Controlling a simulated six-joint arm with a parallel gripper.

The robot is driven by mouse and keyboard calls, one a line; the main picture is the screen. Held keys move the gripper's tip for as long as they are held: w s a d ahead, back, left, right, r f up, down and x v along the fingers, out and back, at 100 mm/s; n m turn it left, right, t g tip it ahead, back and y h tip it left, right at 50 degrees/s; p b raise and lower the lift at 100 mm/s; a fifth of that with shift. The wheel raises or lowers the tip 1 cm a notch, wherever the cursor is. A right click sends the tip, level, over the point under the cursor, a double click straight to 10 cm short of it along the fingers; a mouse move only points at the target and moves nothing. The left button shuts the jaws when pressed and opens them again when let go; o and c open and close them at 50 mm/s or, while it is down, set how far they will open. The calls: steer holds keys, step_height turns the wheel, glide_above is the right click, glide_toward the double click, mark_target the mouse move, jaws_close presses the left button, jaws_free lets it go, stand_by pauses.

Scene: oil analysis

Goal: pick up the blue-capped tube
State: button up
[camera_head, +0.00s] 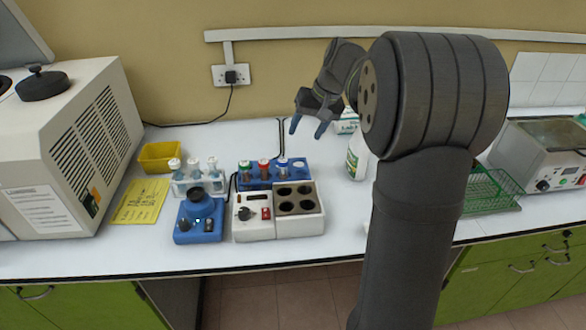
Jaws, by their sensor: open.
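The blue-capped tube (283,163) stands upright in a blue rack (256,183) on the white bench. A red-capped tube (263,166) and a green-capped tube (244,168) stand to its left in the same rack. My gripper (307,127) is open and empty. It hangs in the air above and to the right of the blue-capped tube, with its fingers pointing down. It does not touch the tube. The lower part of the tube is hidden by the rack and the device in front.
A white heating block with dark wells (298,198) stands in front of the rack. A blue mixer (199,218) and a rack of white-capped bottles (192,176) are to the left. A white bottle (357,158) is to the right, partly behind my arm. A green wire rack (486,190) stands farther right.

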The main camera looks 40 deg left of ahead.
steer(key=s+a+r+n+t+h, duration=0.15)
steer(key=a+n+h, duration=0.35)
steer(key=n, duration=0.6)
steer(key=y, duration=0.1)
glide_toward(283, 160)
steer(key=f, duration=0.7)
steer(key=shift+d, duration=0.3)
steer(key=shift+w+a+f, duration=0.1)
steer(key=shift+a+f, duration=0.05)
steer(key=shift+f, duration=1.15)
steer(key=shift+w+a+f, duration=0.1)
steer(key=shift+a+f, duration=0.05)
steer(key=shift+f, duration=1.2)
steer(key=c, duration=1.1)
